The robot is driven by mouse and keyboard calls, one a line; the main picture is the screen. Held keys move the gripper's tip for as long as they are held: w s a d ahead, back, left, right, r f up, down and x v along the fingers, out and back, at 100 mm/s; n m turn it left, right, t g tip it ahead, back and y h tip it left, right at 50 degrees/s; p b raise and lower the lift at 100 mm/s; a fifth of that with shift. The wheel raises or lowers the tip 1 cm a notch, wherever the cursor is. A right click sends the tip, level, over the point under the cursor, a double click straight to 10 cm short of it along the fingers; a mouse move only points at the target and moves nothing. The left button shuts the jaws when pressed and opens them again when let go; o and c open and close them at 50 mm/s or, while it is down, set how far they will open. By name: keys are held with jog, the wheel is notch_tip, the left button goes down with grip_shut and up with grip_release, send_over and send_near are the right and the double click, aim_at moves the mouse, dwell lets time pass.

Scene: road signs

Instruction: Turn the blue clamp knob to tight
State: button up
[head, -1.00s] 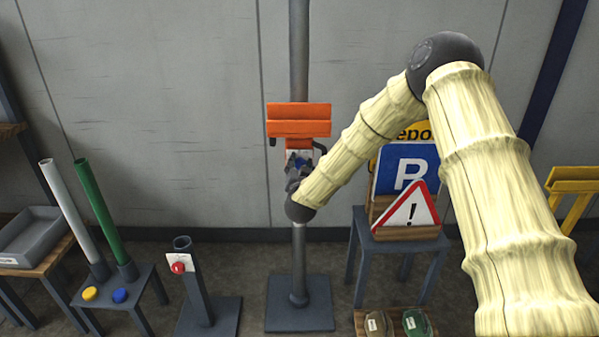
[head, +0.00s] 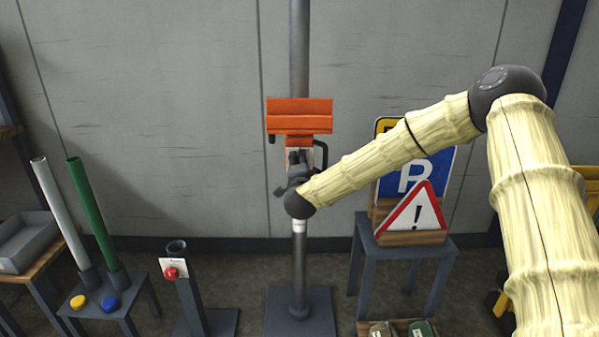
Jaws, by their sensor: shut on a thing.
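An orange clamp bracket (head: 300,116) sits on the grey upright post (head: 299,45), with a white plate below its orange part. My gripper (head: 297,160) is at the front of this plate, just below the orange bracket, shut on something. The blue clamp knob is not visible now; my gripper covers the spot in front of the plate, so the knob's turn position cannot be read. A dark bent handle (head: 322,152) shows at the right of the bracket.
A blue P sign (head: 436,170) and a red-bordered warning triangle (head: 414,212) stand on a small table at the right, behind my arm. A post with a red knob (head: 171,273), and white (head: 52,200) and green (head: 93,210) tubes, stand at the left.

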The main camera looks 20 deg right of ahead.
jog(key=m+b, duration=0.2)
jog(key=m, duration=0.1)
jog(key=m+b, duration=0.1)
jog(key=b, duration=0.1)
jog(key=shift+d+f+m, duration=0.2)
jog(key=shift+f+m, duration=0.1)
jog(key=m+b, duration=0.3)
jog(key=shift+m, duration=0.4)
jog(key=m+b, duration=0.2)
jog(key=b, duration=0.1)
jog(key=shift+m, duration=0.3)
jog(key=shift+r+m+b, duration=0.1)
jog(key=shift+m+b, duration=1.65)
jog(key=shift+m, duration=0.35)
jog(key=o, duration=1)
jog(key=shift+r, duration=0.1)
jog(key=shift+o, duration=0.2)
jog(key=shift+a, duration=0.1)
